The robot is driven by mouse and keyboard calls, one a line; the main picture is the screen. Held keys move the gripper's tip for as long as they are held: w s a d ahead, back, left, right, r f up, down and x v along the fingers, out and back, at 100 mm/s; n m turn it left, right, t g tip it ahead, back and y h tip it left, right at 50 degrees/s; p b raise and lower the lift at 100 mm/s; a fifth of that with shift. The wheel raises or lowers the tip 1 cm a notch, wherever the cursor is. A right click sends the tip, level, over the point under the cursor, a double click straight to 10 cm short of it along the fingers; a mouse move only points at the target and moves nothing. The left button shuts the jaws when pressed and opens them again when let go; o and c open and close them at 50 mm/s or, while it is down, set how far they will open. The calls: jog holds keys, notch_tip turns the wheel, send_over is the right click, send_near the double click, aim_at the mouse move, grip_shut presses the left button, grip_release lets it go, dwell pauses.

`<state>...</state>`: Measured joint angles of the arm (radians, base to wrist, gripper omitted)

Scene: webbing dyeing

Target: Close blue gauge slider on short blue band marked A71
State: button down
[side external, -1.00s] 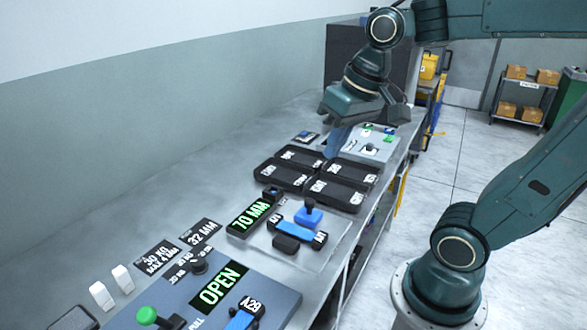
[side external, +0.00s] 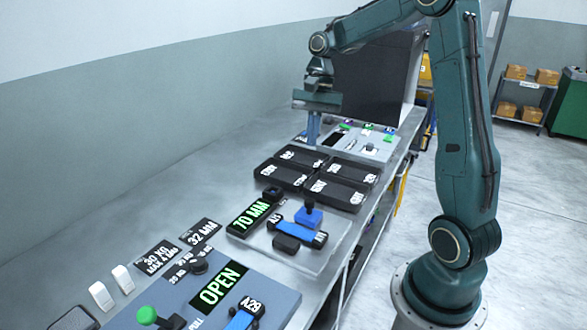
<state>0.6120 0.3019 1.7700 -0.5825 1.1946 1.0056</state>
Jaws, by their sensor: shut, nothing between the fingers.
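The blue gauge slider (side external: 309,216) is a block with a dark knob. It stands on the pale gauge plate (side external: 328,250) at the back edge of a short blue band (side external: 293,232). The band lies across the plate with black labelled ends, too small to read surely as A71. The gauge display (side external: 249,217) reads 70 MM in green. My gripper (side external: 313,138) points down, shut and empty, beyond the black trays and well away from the slider. Its fingertips are near a small dark item at the far panel's left.
Black labelled trays (side external: 338,192) lie between my gripper and the gauge. A grey panel (side external: 365,148) with coloured parts is at the back. In front, a station (side external: 262,285) shows OPEN and holds a blue band marked A29 (side external: 241,319). The bench's left side is mostly clear.

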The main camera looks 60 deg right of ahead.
jog(key=d+f+m+y, duration=0.1)
jog(key=d+f+m, duration=0.1)
jog(key=d+f, duration=0.2)
jog(key=shift+w+d+f+m+g, duration=0.2)
jog(key=shift+d+f+m+g, duration=0.15)
jog(key=shift+d, duration=0.75)
jog(key=shift+a, duration=0.1)
send_near(309, 211)
jog(key=d+f, duration=0.2)
jog(key=w+d+f, duration=0.1)
jog(key=d+f, duration=0.1)
jog(key=shift+w+d+f, duration=0.1)
jog(key=shift+d+f, duration=0.25)
jog(key=shift+s+a+f, duration=0.1)
jog(key=shift+a, duration=0.35)
jog(key=shift+s+a+f, duration=0.1)
jog(key=shift+a, duration=0.4)
jog(key=shift+s+a, duration=0.3)
jog(key=shift+a, duration=0.75)
